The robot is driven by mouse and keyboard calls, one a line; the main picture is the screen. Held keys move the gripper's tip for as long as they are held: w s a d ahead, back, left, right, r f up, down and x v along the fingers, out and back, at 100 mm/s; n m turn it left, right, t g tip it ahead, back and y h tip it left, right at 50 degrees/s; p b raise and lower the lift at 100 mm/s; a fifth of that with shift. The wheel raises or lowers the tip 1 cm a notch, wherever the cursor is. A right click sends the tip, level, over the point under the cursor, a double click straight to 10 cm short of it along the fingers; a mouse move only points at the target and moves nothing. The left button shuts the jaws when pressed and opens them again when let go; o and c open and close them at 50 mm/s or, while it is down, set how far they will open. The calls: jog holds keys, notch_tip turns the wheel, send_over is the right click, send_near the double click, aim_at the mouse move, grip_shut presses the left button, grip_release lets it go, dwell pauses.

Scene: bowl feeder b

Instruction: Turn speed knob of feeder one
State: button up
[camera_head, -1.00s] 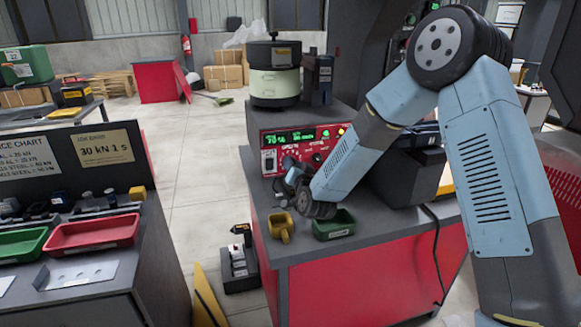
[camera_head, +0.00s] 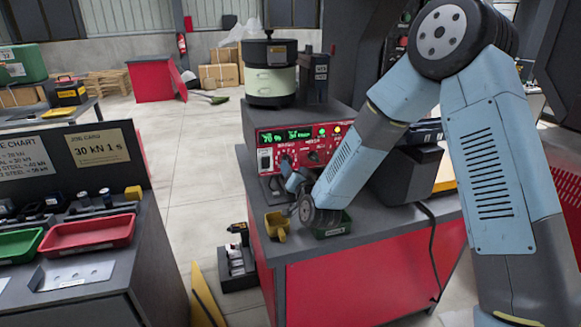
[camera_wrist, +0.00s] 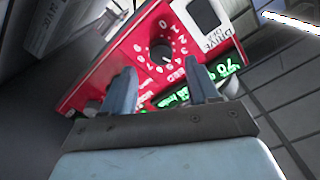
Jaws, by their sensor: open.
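The red feeder control panel (camera_head: 328,136) is on the front of the feeder unit, with green displays. In the wrist view the speed knob (camera_wrist: 161,52) is black and round, on the red panel with a white number scale around it. My gripper (camera_wrist: 162,78) is open, its two fingers apart and pointing at the panel. The knob shows in the gap between them, and I cannot tell whether either finger touches it. In the head view my gripper (camera_head: 287,168) is close to the panel's lower left, and the knob is hidden or too small to make out.
The drive switch (camera_wrist: 204,14) is beside the knob. Another knob (camera_head: 313,156) is farther right on the panel. A yellow cup (camera_head: 277,226) and a green bin (camera_head: 333,225) stand on the bench below my wrist. The bowl feeder (camera_head: 270,80) is above.

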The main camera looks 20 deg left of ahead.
jog(key=v, duration=0.9)
jog(key=shift+s, duration=0.25)
jog(key=shift+d, duration=0.1)
jog(key=d+r+n+g+h, duration=0.1)
jog(key=d+r+g+h, duration=0.15)
jog(key=d+r, duration=0.55)
jog(key=d+r+n+g+h, duration=0.1)
jog(key=d+r+g+h, duration=0.3)
jog(key=d, duration=0.7)
jog(key=s+d+r+m+g+h, duration=0.1)
jog(key=s+d+r, duration=0.2)
jog(key=s+d, duration=0.6)
jog(key=s+d+r+m+g+h, duration=0.1)
jog(key=s+d+r, duration=0.3)
jog(key=s+d, duration=0.5)
jog(key=s+g+h, duration=0.1)
jog(key=s, duration=0.5)
jog(key=shift+d+r, duration=0.2)
jog(key=shift+d, duration=0.1)
jog(key=shift+w, duration=0.1)
